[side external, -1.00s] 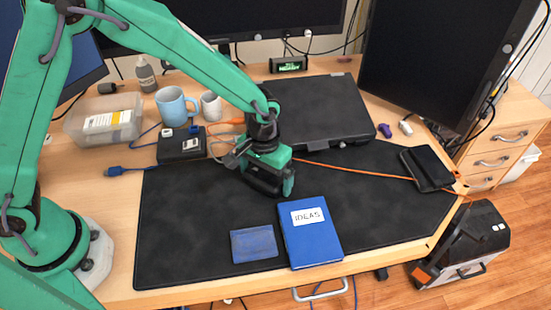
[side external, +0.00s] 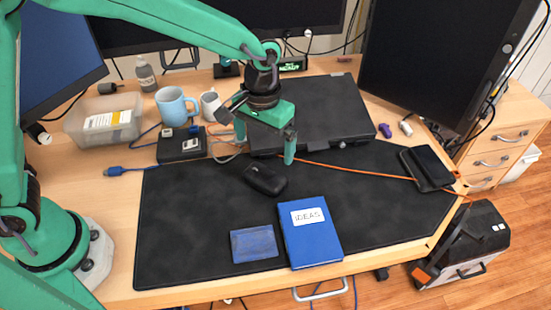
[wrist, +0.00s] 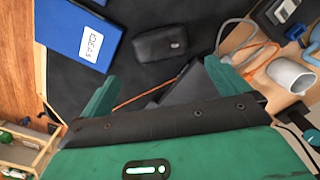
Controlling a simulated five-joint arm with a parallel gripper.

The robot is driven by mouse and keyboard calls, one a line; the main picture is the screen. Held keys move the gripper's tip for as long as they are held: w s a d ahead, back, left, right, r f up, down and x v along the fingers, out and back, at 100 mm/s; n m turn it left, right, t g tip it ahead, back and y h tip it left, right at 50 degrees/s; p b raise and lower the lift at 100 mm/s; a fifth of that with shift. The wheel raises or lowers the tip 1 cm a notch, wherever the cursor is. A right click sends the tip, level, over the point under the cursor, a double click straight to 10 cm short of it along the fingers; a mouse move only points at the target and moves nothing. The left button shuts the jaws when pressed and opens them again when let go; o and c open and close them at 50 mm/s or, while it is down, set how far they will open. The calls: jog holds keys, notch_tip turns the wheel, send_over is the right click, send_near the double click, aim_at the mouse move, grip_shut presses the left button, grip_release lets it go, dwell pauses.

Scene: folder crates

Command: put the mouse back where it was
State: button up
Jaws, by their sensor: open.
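The black mouse (side external: 264,180) lies on the dark desk mat (side external: 185,235), above the blue wallet and up-left of the blue notebook. It also shows in the wrist view (wrist: 160,43), with a small light mark on it. My green gripper (side external: 265,146) is open and empty, raised above the mat just beyond the mouse in the side view. In the wrist view, my two fingers (wrist: 160,88) are spread wide, and the mouse lies beyond their tips, apart from them. Nothing hides the mouse in either view.
A blue notebook (side external: 311,235) and a blue wallet (side external: 254,245) lie at the mat's front. A black laptop (side external: 335,105) lies behind my gripper. An orange cable (side external: 345,169) crosses the mat. Mugs (side external: 174,106) stand at the back left. The mat's left part is clear.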

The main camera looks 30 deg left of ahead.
jog(key=shift+r, duration=0.65)
jog(key=shift+a, duration=0.1)
jog(key=s+a+r+t, duration=0.3)
jog(key=s+a+r, duration=0.4)
jog(key=a+r, duration=0.45)
jog(key=s+a+t, duration=0.2)
jog(key=s+a, duration=0.7)
jog(key=s, duration=0.1)
jog(key=shift+a+r+t, duration=0.15)
jog(key=shift+t, duration=0.15)
jog(key=shift+s, duration=0.1)
dwell(0.5)
